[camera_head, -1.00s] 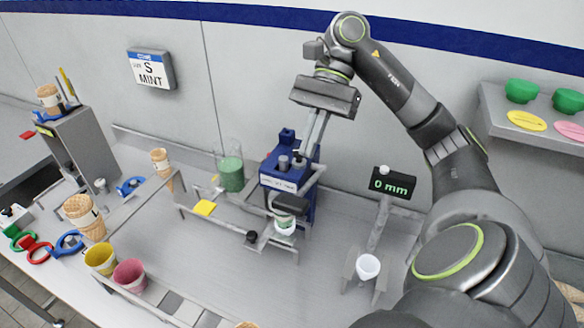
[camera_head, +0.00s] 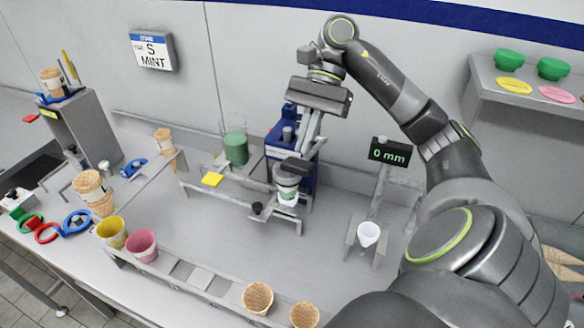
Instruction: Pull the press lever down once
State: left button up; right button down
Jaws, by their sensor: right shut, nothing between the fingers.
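The blue press (camera_head: 280,138) stands against the back wall, in the middle of the view. Its dark press head (camera_head: 296,168) sits over a white and green cup (camera_head: 288,192). My right gripper (camera_head: 308,138) reaches in from the right and points down at the press. Its fingers are shut and empty, over the press's right side. The lever is hard to make out among the fingers and press parts, so I cannot tell whether they touch it. My left gripper is out of view.
A display reading 0 mm (camera_head: 389,152) stands right of the press, above a white cone cup (camera_head: 368,235).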

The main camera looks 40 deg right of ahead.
aim_at(305, 159)
jog(key=shift+f, duration=0.65)
notch_tip(305, 159, down, 4)
jog(key=b, duration=0.5)
jog(key=shift+f, duration=0.2)
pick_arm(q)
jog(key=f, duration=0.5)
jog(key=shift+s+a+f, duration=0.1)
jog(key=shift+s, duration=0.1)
pick_arm(e)
jog(key=shift+r, duration=0.1)
